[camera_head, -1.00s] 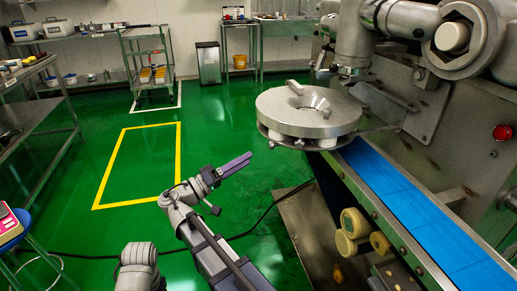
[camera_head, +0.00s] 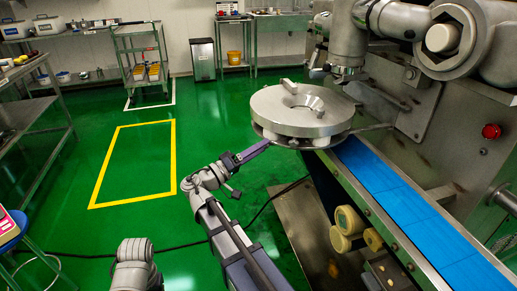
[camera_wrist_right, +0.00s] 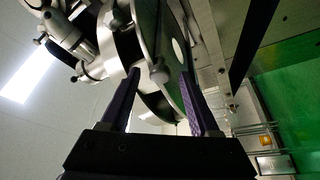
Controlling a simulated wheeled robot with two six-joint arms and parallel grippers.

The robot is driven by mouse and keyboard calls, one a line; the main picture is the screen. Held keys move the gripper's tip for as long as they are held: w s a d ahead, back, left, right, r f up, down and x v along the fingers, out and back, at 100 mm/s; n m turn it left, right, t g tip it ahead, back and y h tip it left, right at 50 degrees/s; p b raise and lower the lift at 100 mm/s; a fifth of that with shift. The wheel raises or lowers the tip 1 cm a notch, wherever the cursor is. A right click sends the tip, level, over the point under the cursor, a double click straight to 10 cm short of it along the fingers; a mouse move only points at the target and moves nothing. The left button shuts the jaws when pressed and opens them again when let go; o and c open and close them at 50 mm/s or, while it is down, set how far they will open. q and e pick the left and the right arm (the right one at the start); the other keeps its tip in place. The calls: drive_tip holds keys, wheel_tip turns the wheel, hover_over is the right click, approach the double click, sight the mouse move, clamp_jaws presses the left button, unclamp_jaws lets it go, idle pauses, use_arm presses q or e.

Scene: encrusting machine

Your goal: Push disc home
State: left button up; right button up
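The disc (camera_head: 300,108) is a round steel plate with a central hole and a raised bar on top. In the right wrist view, the fingers (camera_wrist_right: 160,75) are spread apart, and the disc assembly (camera_wrist_right: 150,45) shows beyond and between the tips. Contact cannot be told. My left gripper is not in view.
The blue conveyor belt (camera_head: 415,205) slopes down to the right beside the machine's steel body (camera_head: 455,120). Cream rollers (camera_head: 345,222) stick out below it. A black cable (camera_head: 262,208) lies on the green floor. The floor left of the machine is clear, with a yellow outline (camera_head: 135,165).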

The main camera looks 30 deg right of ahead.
clamp_jaws()
idle(1.2)
